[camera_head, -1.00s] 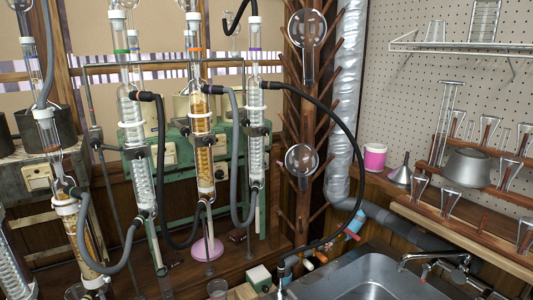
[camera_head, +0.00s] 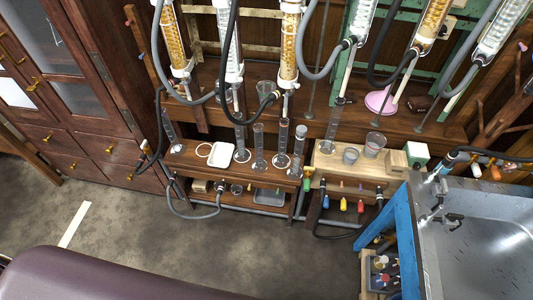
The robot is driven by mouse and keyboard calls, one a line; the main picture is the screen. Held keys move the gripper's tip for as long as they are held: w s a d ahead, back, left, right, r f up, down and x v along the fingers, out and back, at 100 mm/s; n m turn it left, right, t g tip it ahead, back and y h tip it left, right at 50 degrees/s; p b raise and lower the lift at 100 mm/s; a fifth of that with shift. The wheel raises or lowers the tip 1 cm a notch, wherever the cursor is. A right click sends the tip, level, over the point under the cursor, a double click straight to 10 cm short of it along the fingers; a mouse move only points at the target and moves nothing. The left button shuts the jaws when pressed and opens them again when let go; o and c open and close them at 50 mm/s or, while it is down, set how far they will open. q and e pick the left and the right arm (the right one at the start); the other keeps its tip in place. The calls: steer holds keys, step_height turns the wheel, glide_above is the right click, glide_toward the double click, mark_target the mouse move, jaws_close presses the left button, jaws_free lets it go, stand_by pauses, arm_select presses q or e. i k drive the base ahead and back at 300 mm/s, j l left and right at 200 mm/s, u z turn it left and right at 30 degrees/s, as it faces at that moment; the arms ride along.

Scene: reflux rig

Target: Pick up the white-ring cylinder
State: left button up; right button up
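Several slender clear glass cylinders stand upright on a low wooden bench in the middle of the head view. One is at the left of the group (camera_head: 241,143), one beside it (camera_head: 259,145), one further right (camera_head: 282,142) and one at the right end (camera_head: 299,150). Pale marks show near some tops and bases, but they are too small to tell which cylinder bears the white ring. Neither of my grippers is in view.
Tubes and glass columns (camera_head: 288,45) hang above the bench. Beakers (camera_head: 374,145) stand on a lighter board to the right. A blue-framed sink (camera_head: 480,235) is at the right. A maroon padded surface (camera_head: 100,275) fills the lower left. Grey floor (camera_head: 200,245) before the bench is clear.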

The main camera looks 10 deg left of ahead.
mark_target(294, 174)
steer(key=z, duration=1.05)
steer(key=k+j+z, duration=0.2)
steer(key=j, duration=0.15)
steer(key=j+z, duration=0.2)
steer(key=k+j+z, duration=0.2)
steer(key=j, duration=0.2)
